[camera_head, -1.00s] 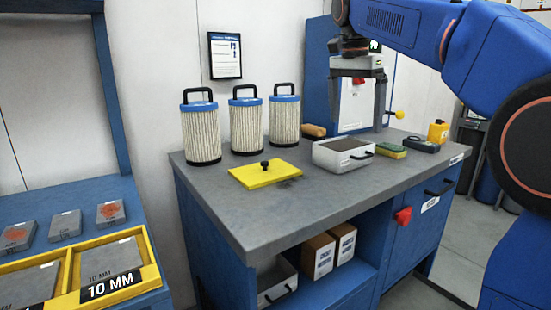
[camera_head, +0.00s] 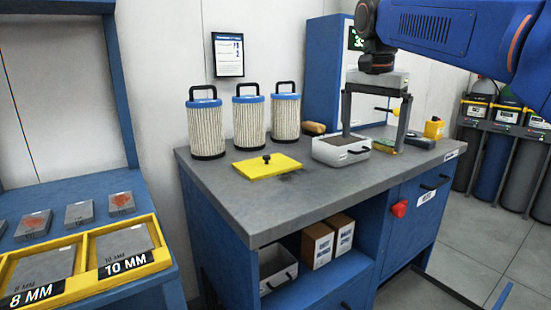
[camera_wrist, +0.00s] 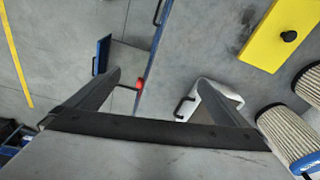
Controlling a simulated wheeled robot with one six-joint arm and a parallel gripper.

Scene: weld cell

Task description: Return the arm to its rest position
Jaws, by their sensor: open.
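My gripper (camera_head: 373,143) hangs from my blue arm over the right part of the grey workbench (camera_head: 220,195). Its two dark fingers point down, spread wide and empty. In the head view the left finger overlaps the white tray (camera_head: 328,155), which has a dark filling; I cannot tell the exact gap. In the wrist view the open fingers (camera_wrist: 160,77) have bare bench and floor between them, and the white tray (camera_wrist: 232,95) shows partly behind the right finger.
Three filter cartridges (camera_head: 249,122) stand at the bench's back. A yellow lid (camera_head: 262,169) lies in front of them. A yellow bottle (camera_head: 434,129) stands at the bench's right end. Gas cylinders (camera_head: 490,150) stand far right. A yellow-framed plate rack (camera_head: 150,265) is at left.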

